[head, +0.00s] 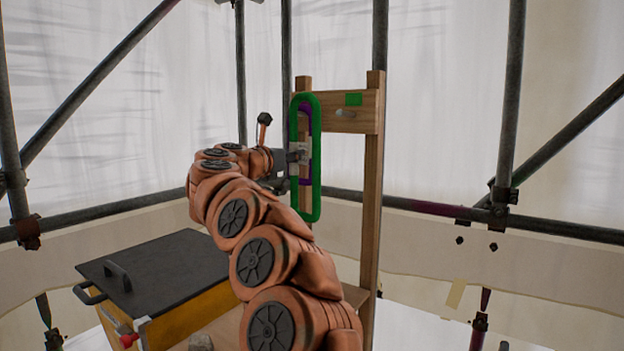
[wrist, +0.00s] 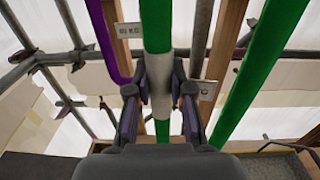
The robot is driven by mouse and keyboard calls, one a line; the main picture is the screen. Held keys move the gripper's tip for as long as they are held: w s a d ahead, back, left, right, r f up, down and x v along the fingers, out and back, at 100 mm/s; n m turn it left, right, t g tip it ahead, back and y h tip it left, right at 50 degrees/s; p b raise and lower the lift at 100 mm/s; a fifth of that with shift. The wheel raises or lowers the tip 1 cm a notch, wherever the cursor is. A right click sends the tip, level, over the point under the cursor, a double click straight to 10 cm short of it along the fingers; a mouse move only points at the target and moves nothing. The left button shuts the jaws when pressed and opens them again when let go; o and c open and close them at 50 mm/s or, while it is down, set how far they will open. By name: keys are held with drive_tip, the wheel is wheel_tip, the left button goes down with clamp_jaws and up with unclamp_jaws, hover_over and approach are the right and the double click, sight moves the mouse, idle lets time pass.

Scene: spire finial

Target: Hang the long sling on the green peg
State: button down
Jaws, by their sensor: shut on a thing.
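The long sling (head: 316,190) is a green upright loop in the head view, in front of the rack's left part. In the wrist view its near strand (wrist: 157,25) carries a pale sleeve (wrist: 165,72). My gripper (wrist: 163,98) is shut on that sleeve, a finger on each side. In the head view my gripper (head: 299,154) is at the loop's left side, about mid-height. The green peg (head: 346,114) is a short bare peg below a green patch (head: 354,99) on the rack's crossboard, right of the loop's upper part. The loop is apart from it in the picture.
A shorter purple sling (head: 306,120) is behind the green loop, also in the wrist view (wrist: 103,45); its support is hidden. The wooden rack's right post (head: 371,200) stands right of the peg. A black-lidded box (head: 150,270) is lower left. Scaffold poles surround the place.

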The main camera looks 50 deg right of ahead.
drive_tip(key=s+d+m+g+b, duration=0.1)
drive_tip(key=s+g, duration=0.1)
drive_tip(key=s, duration=0.3)
drive_tip(key=d+f+p, duration=0.2)
drive_tip(key=d+p, duration=0.2)
drive_tip(key=d, duration=0.8)
drive_tip(key=shift+w+p, duration=0.2)
drive_tip(key=shift+p, duration=0.1)
idle(1.2)
idle(0.5)
drive_tip(key=c, duration=1)
unclamp_jaws()
drive_tip(key=shift+o, duration=0.2)
drive_tip(key=shift+a, duration=0.1)
drive_tip(key=a, duration=1.1)
drive_tip(key=shift+w+a, duration=0.15)
drive_tip(key=shift+a, duration=0.25)
